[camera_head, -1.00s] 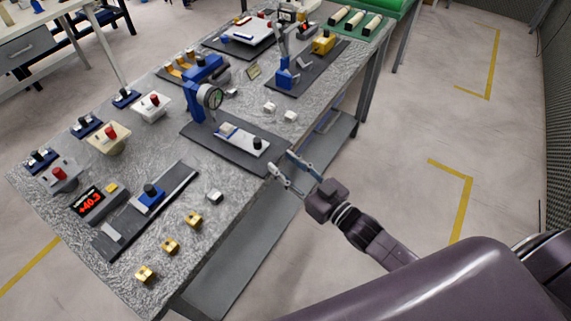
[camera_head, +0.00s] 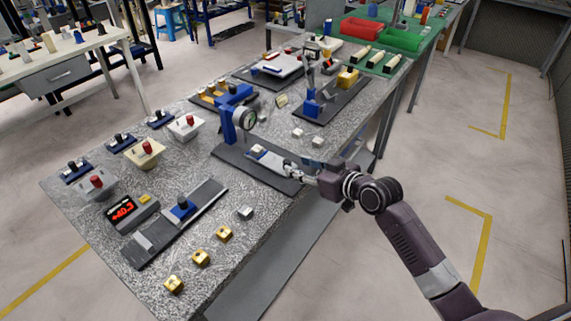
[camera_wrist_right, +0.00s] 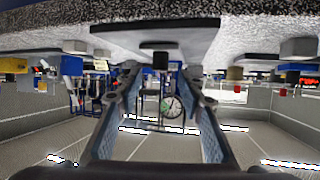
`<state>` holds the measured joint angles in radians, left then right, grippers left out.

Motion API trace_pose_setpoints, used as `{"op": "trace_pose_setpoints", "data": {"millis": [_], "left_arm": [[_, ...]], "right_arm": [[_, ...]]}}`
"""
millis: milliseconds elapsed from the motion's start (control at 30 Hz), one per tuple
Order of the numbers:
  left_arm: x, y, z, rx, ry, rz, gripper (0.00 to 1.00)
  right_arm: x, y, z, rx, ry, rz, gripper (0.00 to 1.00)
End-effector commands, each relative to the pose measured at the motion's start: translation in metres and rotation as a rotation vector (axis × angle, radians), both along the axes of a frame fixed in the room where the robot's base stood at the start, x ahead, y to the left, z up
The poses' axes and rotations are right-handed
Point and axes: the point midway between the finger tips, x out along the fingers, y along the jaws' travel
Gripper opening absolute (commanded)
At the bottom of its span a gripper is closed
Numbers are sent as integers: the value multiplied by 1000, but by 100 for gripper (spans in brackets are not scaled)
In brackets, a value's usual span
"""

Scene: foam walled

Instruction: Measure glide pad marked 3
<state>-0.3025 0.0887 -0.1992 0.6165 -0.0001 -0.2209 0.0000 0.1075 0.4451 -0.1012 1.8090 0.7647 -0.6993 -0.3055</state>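Small pale grey blocks, perhaps the glide pads, lie on the bench: a pair (camera_head: 298,132) right of the blue dial gauge stand and one (camera_head: 245,213) at the front edge. I cannot read any number on them. The blue stand (camera_head: 230,115) carries a round dial (camera_head: 250,118) over a dark base plate (camera_head: 238,163) with a pale slide (camera_head: 262,153). My right gripper (camera_head: 290,168) reaches over that plate's right end. In the wrist view its fingers (camera_wrist_right: 160,75) are apart, a black knob (camera_wrist_right: 156,58) showing beyond them; contact cannot be told. My left gripper is out of view.
A red-lit display (camera_head: 122,210) reads about 40.3 beside a dark rail with a blue slider (camera_head: 183,208). Several gold blocks (camera_head: 201,258) line the front edge. Knobbed fixtures (camera_head: 145,152) stand at left. Another blue stand (camera_head: 312,100) is behind. Floor at right is clear.

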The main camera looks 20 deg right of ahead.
Motion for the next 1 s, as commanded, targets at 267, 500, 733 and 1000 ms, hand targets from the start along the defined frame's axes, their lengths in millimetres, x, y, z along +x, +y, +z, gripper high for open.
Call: {"op": "trace_pose_setpoints", "data": {"millis": [267, 500, 733, 1000], "left_arm": [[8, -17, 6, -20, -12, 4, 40], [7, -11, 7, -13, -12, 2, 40], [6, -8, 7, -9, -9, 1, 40], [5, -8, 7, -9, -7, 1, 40]], "right_arm": [[35, 16, -14, 2, 0, -1, 36], [51, 22, -23, 0, 0, -1, 36], [53, 23, -24, 0, -1, -1, 36], [53, 23, -24, 0, -1, -2, 16]]}}
